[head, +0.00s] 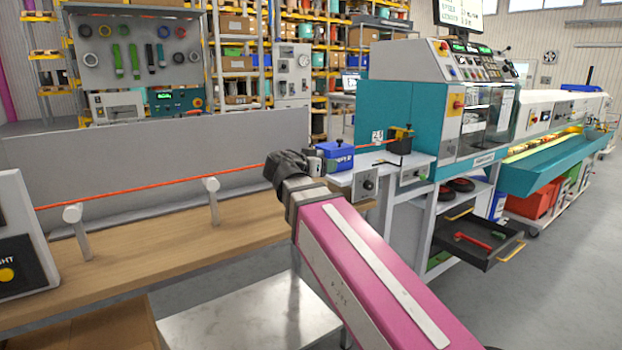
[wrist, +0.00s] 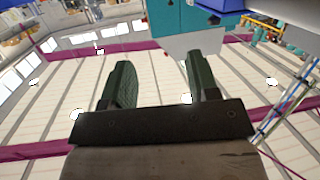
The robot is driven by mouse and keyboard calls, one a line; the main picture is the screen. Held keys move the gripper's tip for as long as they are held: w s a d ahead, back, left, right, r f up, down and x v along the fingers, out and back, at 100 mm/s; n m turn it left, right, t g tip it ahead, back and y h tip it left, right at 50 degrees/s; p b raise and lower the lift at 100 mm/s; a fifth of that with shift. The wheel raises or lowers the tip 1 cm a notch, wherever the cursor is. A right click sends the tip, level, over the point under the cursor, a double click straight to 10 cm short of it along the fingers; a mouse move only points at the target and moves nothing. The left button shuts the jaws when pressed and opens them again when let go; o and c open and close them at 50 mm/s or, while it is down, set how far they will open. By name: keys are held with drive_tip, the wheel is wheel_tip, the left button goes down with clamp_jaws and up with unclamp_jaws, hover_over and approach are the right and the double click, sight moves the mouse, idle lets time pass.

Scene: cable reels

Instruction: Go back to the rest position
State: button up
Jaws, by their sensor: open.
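My gripper (wrist: 158,85) is open in the wrist view, its two dark green fingers apart with nothing between them. The wrist view looks up toward the ceiling and walls, with a teal and white machine part at the top. In the head view my pink arm reaches forward from the lower right. Its dark wrist end is at the middle, close beside a blue box (head: 335,155) on a grey stand. The fingers are hard to make out there.
An orange cable (head: 150,184) runs over two posts (head: 212,200) above a wooden bench (head: 150,250). A teal and white machine (head: 440,100) stands right of my arm, with an open dark drawer (head: 478,243) below. Grey floor lies clear at the lower right.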

drive_tip(key=d+f+n+g+y, duration=0.25)
drive_tip(key=d+f, duration=0.25)
drive_tip(key=f, duration=0.7)
drive_tip(key=d+f+n+g+y, duration=0.2)
drive_tip(key=d+f+g, duration=0.15)
drive_tip(key=f, duration=0.85)
drive_tip(key=s+d+f+n+g+y, duration=0.1)
drive_tip(key=s+d+f+y, duration=0.1)
drive_tip(key=f, duration=0.5)
drive_tip(key=s+d+f+n+g+y, duration=0.1)
drive_tip(key=s+d+f+g+y, duration=0.1)
drive_tip(key=s+f, duration=0.3)
drive_tip(key=s+d+f+n+g+y, duration=0.2)
drive_tip(key=s+f+y, duration=0.1)
drive_tip(key=f, duration=0.6)
drive_tip(key=shift+s+d+f, duration=0.15)
drive_tip(key=shift+d+f, duration=0.15)
drive_tip(key=shift+d, duration=0.1)
